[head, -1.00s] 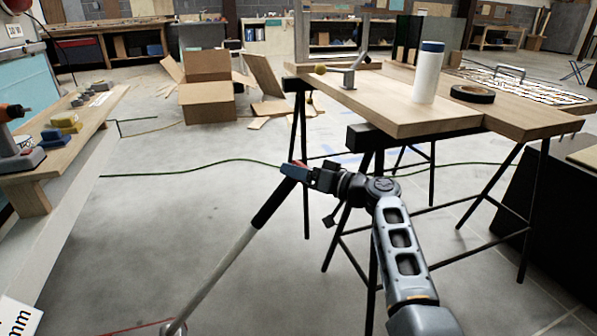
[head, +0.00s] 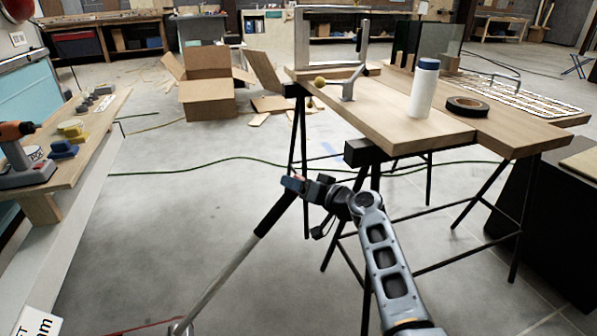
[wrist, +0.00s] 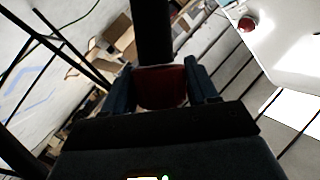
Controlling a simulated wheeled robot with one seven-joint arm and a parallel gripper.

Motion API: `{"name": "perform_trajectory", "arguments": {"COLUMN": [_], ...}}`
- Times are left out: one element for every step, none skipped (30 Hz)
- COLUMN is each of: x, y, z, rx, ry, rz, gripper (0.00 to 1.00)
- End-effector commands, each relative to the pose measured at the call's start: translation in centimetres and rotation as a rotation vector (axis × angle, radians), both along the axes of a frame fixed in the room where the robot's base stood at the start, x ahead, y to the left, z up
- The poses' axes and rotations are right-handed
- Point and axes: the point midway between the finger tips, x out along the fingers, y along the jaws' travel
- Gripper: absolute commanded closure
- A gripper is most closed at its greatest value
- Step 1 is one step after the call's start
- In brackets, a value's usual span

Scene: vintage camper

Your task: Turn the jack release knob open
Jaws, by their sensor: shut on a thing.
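A long pole handle slants up from the bottom of the head view, with a silver shaft (head: 228,270) and a black grip (head: 275,214). Its lower end meets a round metal piece (head: 179,328) at the bottom edge, where the rest is cut off. My gripper (head: 296,184) is at the top end of the handle. In the wrist view, its two dark fingers stand on either side of a red end piece (wrist: 160,88), shut on it. The black grip (wrist: 154,35) runs away beyond the red piece. I cannot make out a separate release knob.
A wooden table (head: 400,125) on black trestles stands just beyond my gripper, holding a white bottle (head: 424,90) and black tape roll (head: 467,106). A bench with a drill (head: 18,150) is at left.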

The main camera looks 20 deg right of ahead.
Motion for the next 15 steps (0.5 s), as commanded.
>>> {"name": "perform_trajectory", "arguments": {"x": [-0.06,-0.07,-0.06,-0.07,-0.07,-0.06,-0.05,-0.05,-0.04,-0.04,-0.03,-0.03,-0.02,-0.02,0.0], "y": [0.09,0.08,0.06,0.07,0.07,0.09,0.08,0.09,0.07,0.05,0.04,0.04,0.07,0.07,0.11], "z": [0.92,0.95,0.96,0.93,0.93,0.94,0.98,1.0,0.99,1.03,1.05,1.05,1.09,1.08,1.11], "rx": [-0.003,-0.003,-0.003,-0.003,-0.002,-0.002,-0.004,-0.002,-0.002,-0.003,-0.002,-0.003,-0.002,-0.003,-0.003], "ry": [0.022,0.034,0.05,0.063,0.076,0.092,0.103,0.115,0.132,0.143,0.155,0.171,0.182,0.194,0.21], "rz": [-0.022,-0.038,-0.057,-0.072,-0.086,-0.104,-0.12,-0.133,-0.152,-0.167,-0.181,-0.2,-0.214,-0.228,-0.246], "gripper": [0.72,0.72,0.72,0.72,0.72,0.72,0.72,0.72,0.72,0.72,0.72,0.72,0.72,0.72,0.72]}}
